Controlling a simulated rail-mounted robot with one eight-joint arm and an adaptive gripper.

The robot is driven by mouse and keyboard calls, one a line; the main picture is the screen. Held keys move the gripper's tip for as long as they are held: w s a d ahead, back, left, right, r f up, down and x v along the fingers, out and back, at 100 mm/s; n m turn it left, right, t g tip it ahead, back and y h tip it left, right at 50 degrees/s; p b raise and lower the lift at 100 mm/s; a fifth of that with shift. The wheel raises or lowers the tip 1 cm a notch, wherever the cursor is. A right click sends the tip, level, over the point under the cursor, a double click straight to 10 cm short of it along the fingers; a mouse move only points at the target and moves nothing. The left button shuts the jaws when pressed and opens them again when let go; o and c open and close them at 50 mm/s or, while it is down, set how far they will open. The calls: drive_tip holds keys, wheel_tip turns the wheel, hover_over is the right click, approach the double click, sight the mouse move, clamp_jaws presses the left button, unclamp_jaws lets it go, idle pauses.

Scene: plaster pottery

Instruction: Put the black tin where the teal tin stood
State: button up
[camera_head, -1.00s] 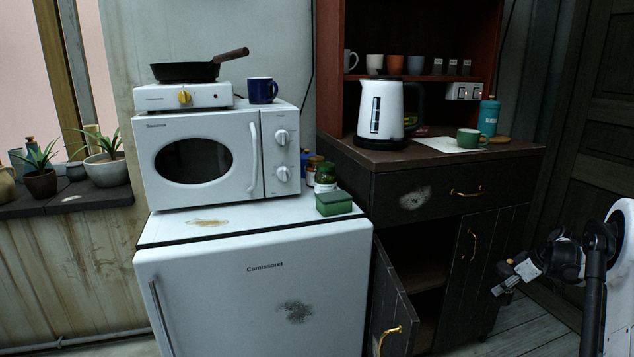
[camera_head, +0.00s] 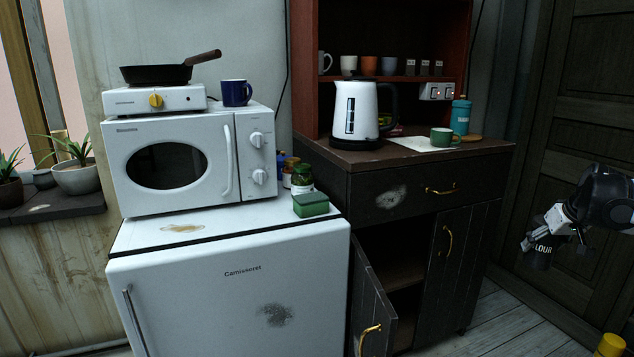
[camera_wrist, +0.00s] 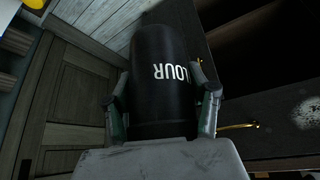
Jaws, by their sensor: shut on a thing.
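The black tin (camera_head: 537,257) with white lettering, partly readable as "LOUR", is held in my gripper (camera_head: 546,238) at the right of the head view, in front of the dark door. In the wrist view the black tin (camera_wrist: 163,105) sits between both fingers of my gripper (camera_wrist: 164,97), which are shut on its sides. A teal container (camera_head: 460,116) with a cap stands at the right back of the dark cabinet's top; I cannot tell if it is the teal tin. No other teal tin shows.
The cabinet top (camera_head: 372,156) also carries a white kettle (camera_head: 352,112) and a green mug (camera_head: 441,137). A cabinet door (camera_head: 369,305) stands open. A white fridge (camera_head: 190,285) bears a microwave (camera_head: 215,160), jars and a green box (camera_head: 311,205). A yellow object (camera_head: 611,345) shows at lower right.

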drive_tip(key=s+a+r+m+g+h, duration=0.1)
drive_tip(key=s+r+m, duration=0.2)
drive_tip(key=s+r, duration=0.35)
drive_tip(key=s+a+r+m+h, duration=0.2)
drive_tip(key=s+r+m, duration=0.15)
drive_tip(key=s, duration=0.55)
drive_tip(key=w+a+f+n+y+p, duration=0.1)
drive_tip(key=w+a+n+p, duration=0.1)
drive_tip(key=w+a+p, duration=0.55)
drive_tip(key=w+a+f+n+y+p, duration=0.15)
drive_tip(key=w+a, duration=0.25)
drive_tip(key=a, duration=0.6)
drive_tip(key=a+f+n+t+y+p, duration=0.1)
drive_tip(key=a+n+p, duration=0.3)
drive_tip(key=a, duration=1.9)
drive_tip(key=f+p, duration=0.1)
drive_tip(key=p, duration=0.4)
drive_tip(key=shift+w+n, duration=0.4)
drive_tip(key=shift+f+y, duration=0.1)
drive_tip(key=shift+y, duration=0.15)
